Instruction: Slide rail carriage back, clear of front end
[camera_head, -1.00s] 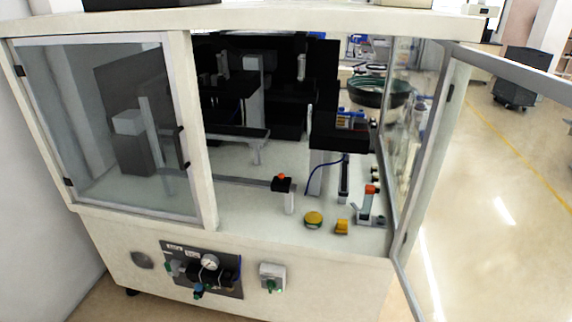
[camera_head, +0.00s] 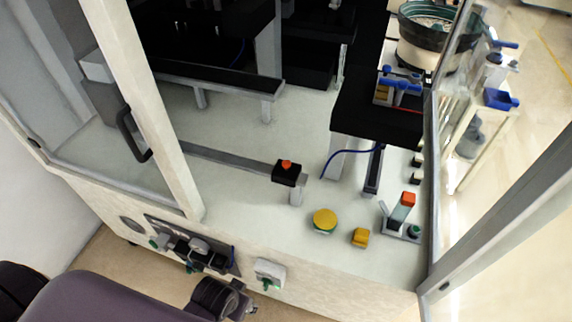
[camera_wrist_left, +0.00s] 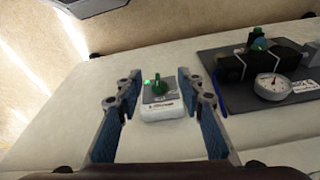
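The rail carriage, a black block with an orange-red knob (camera_head: 287,173), sits at the right-hand front end of a grey rail (camera_head: 225,160) on the pale deck inside the machine. A short light post stands under that end. My left gripper (camera_head: 236,301) is low outside the cabinet's front, well below and apart from the carriage. In the left wrist view the left gripper (camera_wrist_left: 160,92) is open and empty. A white switch box with a green knob (camera_wrist_left: 160,100) shows between its fingers, apparently beyond them. The carriage is not in the wrist view. My right gripper is not in view.
A yellow round button (camera_head: 324,220), a yellow block (camera_head: 360,237) and a small stand with a red top (camera_head: 403,208) are right of the carriage. A door post (camera_head: 150,120) stands left of the opening. A gauge panel (camera_head: 192,247) is on the front.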

